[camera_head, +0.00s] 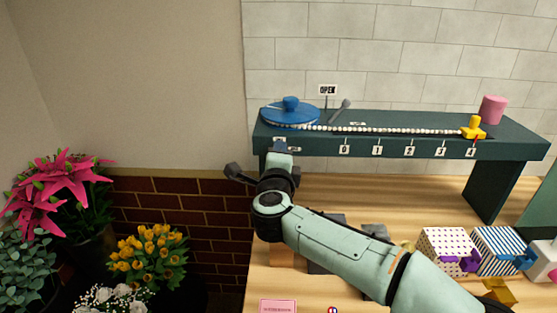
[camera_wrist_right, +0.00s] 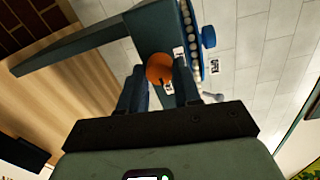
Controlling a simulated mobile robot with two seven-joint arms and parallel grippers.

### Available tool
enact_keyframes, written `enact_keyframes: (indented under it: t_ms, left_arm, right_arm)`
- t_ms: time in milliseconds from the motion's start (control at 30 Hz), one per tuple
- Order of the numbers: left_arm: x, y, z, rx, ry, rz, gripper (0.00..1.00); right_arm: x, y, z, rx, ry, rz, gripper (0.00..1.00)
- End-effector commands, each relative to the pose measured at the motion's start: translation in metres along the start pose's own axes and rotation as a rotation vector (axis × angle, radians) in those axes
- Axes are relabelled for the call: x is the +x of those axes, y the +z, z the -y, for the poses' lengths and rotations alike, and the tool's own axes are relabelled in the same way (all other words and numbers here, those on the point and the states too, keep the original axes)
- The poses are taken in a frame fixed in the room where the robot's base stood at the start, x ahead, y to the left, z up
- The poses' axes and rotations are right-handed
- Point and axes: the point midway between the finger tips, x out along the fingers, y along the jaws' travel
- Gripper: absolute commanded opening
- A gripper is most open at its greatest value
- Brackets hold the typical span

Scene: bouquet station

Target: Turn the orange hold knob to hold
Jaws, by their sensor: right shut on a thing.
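The orange hold knob (camera_wrist_right: 159,68) shows in the right wrist view, on the face of the dark teal shelf (camera_wrist_right: 150,32). My right gripper (camera_wrist_right: 161,80) has its two fingers on either side of the knob and is shut on it. A small white label (camera_wrist_right: 179,53) sits beside the knob; its print is too small to read. In the head view my right gripper (camera_head: 279,158) is at the front left end of the shelf (camera_head: 400,140), below the blue wheel (camera_head: 290,114), and hides the knob. My left gripper is not in view.
A white bead strand (camera_head: 390,130) runs from the wheel to a yellow block (camera_head: 474,127). An OPEN sign (camera_head: 328,90) and a grey lever (camera_head: 341,109) stand behind. A pink cylinder (camera_head: 492,109) is at right. Patterned boxes (camera_head: 448,250) stand on the table; potted flowers (camera_head: 150,245) are at left.

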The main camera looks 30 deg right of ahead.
Motion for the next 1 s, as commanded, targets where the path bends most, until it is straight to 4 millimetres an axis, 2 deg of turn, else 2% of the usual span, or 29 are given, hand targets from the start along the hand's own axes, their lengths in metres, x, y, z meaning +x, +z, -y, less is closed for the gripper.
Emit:
enact_keyframes:
  t_ms: [633,667,700,733,1000]
  left_arm:
    - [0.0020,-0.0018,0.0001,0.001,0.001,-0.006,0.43]
    - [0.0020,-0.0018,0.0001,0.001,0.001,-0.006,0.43]
    - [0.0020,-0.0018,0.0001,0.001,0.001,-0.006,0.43]
    - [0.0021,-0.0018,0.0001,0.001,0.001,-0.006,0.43]
    - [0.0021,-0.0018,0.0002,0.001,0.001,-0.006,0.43]
  right_arm:
    - [-0.0001,0.0004,-0.0011,0.049,0.003,0.004,0.02]
    - [-0.0001,0.0004,-0.0011,0.049,0.003,0.004,0.39]
    - [-0.0001,0.0004,-0.0011,0.049,0.003,0.004,0.52]
    - [-0.0001,0.0003,-0.0010,0.049,0.003,0.004,0.58]
    - [-0.0004,0.0002,-0.0003,0.048,0.001,0.003,0.58]
